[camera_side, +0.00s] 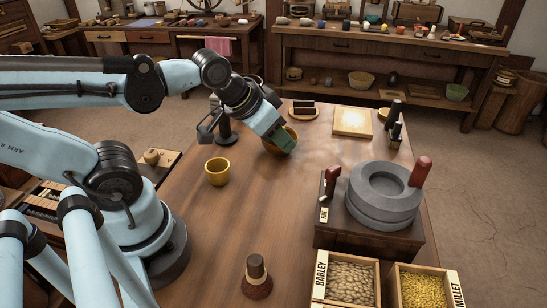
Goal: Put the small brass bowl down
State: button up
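The gripper reaches down from the upper left and overlaps the bowl. The view does not show whether the fingers are closed on its rim, or whether the bowl touches the table. A second brass-yellow vessel (217,173), cup-shaped, stands upright on the table to the left and nearer, apart from the gripper.
A grey stone quern (384,205) with a red-brown handle stands at right. Boxes of barley (346,283) and millet (424,288) are at the front right. A dark stand (226,130) is left of the gripper; a pale board (352,121) lies behind. The middle of the table is clear.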

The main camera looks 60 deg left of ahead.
jog(key=w+a+n+g+h, duration=0.15)
jog(key=a+n+g, duration=0.25)
jog(key=a+n, duration=1.1)
jog(key=shift+m, duration=0.9)
jog(key=shift+w+a+x, duration=0.1)
jog(key=shift+a+x, duration=0.3)
jog(key=shift+x, duration=1.55)
jog(key=shift+w+a+x, duration=0.1)
jog(key=shift+a+x, duration=0.3)
jog(key=shift+x, duration=1.5)
jog(key=shift+w+a+x, duration=0.1)
jog(key=shift+a+x, duration=0.3)
jog(key=shift+x, duration=1.55)
grip_shut()
